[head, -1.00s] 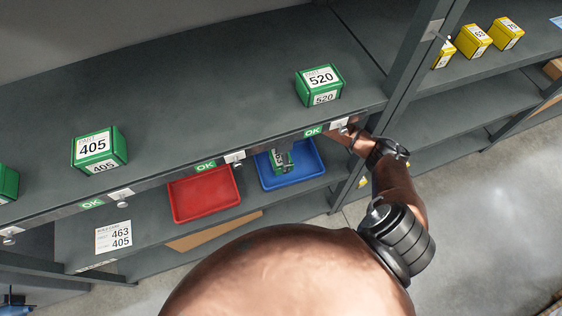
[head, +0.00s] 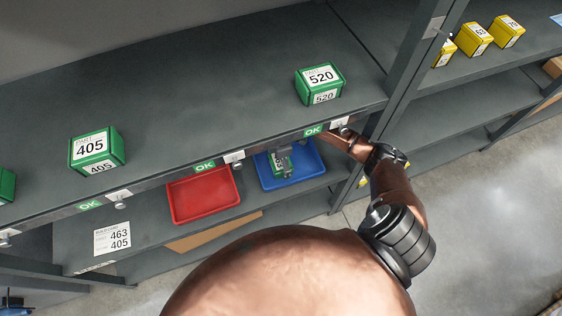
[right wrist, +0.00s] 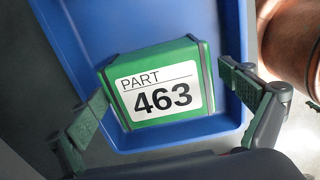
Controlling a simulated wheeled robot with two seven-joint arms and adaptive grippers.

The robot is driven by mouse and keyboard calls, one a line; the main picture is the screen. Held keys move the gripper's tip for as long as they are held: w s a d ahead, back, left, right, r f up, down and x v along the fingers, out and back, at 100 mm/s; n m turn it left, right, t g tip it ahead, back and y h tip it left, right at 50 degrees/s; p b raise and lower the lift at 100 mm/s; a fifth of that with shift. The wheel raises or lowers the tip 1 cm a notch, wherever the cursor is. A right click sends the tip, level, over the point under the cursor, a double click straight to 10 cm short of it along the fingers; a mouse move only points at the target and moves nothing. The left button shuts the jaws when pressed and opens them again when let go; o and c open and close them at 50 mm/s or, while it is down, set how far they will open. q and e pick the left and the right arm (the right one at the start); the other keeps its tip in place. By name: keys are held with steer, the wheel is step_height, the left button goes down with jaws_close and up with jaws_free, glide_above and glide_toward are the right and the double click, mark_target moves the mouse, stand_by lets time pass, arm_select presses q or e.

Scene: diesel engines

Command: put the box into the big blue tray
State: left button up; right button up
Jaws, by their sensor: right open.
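The green box (right wrist: 158,84) has a white label reading PART 463. In the right wrist view it lies inside the blue tray (right wrist: 188,12), near one of its walls. My right gripper (right wrist: 162,83) is open, with one finger at each side of the box. I cannot tell whether either finger touches it. In the head view the box (head: 280,162) shows in the blue tray (head: 311,174) on the lower shelf, while the upper shelf hides most of my right gripper. My left gripper is not in view.
A red tray (head: 204,195) stands left of the blue tray. Green boxes 405 (head: 97,149) and 520 (head: 319,84) stand on the upper shelf (head: 200,100), whose front edge overhangs the trays. A shelf upright (head: 415,65) is close to my right arm.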

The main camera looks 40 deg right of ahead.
step_height(320, 180, up, 8)
steer(key=shift+f+p, duration=0.1)
steer(key=shift+p, duration=0.65)
steer(key=shift+c, duration=0.4)
stand_by(2.0)
